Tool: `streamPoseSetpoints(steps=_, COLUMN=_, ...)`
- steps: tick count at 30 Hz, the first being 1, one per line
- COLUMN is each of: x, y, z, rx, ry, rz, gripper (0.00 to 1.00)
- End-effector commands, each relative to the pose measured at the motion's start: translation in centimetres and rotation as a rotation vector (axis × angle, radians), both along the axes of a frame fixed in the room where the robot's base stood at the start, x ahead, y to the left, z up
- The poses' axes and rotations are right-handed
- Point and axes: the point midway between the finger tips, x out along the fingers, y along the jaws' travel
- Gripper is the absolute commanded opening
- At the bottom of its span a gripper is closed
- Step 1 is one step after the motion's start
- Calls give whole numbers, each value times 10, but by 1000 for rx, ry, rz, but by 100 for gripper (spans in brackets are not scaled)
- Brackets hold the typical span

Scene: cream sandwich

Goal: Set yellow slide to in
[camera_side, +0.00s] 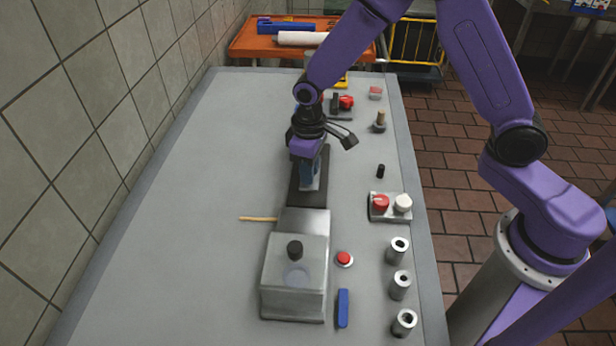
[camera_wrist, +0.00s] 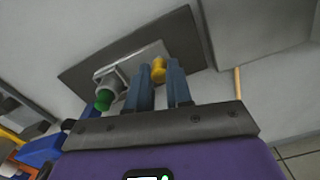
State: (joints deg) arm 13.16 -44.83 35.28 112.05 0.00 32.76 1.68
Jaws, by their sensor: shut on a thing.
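The yellow slide (camera_wrist: 158,68) shows in the wrist view as a small rounded yellow knob on a light metal block (camera_wrist: 150,57) mounted on a dark plate (camera_wrist: 92,72). My gripper (camera_wrist: 160,80) has its two blue fingers on either side of the yellow knob, shut on it. A green knob (camera_wrist: 103,100) on a grey round fitting sits to the left of the fingers. In the side view my gripper (camera_side: 311,182) points down over the same dark plate (camera_side: 296,197), and its fingers hide the yellow knob there.
A grey metal box (camera_side: 293,300) with a black knob stands in front of the plate, a wooden stick (camera_side: 258,219) beside it. Red and white buttons (camera_side: 390,205), a blue bar (camera_side: 343,308) and several metal cylinders (camera_side: 400,285) line the right. The table's left side is clear.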

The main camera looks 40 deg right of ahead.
Motion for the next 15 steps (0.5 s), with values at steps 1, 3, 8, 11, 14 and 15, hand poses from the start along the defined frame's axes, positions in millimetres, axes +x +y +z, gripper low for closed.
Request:
streamPoseSetpoints(steps=1, x=2, y=-1, z=0, rx=2, ry=-3, rz=-1, gripper=0)
streamPoseSetpoints(steps=3, x=2, y=-1, z=0, rx=2, ry=-3, rz=0, gripper=0)
streamPoseSetpoints(steps=8, x=2, y=0, z=0, rx=2, ry=-4, rz=0, gripper=0)
streamPoseSetpoints(steps=11, x=2, y=0, z=0, rx=2, ry=-3, rz=0, gripper=46)
streamPoseSetpoints(steps=14, x=1, y=0, z=0, rx=2, ry=-3, rz=0, gripper=46)
streamPoseSetpoints(steps=15, x=1, y=0, z=0, rx=1, ry=-3, rz=0, gripper=46)
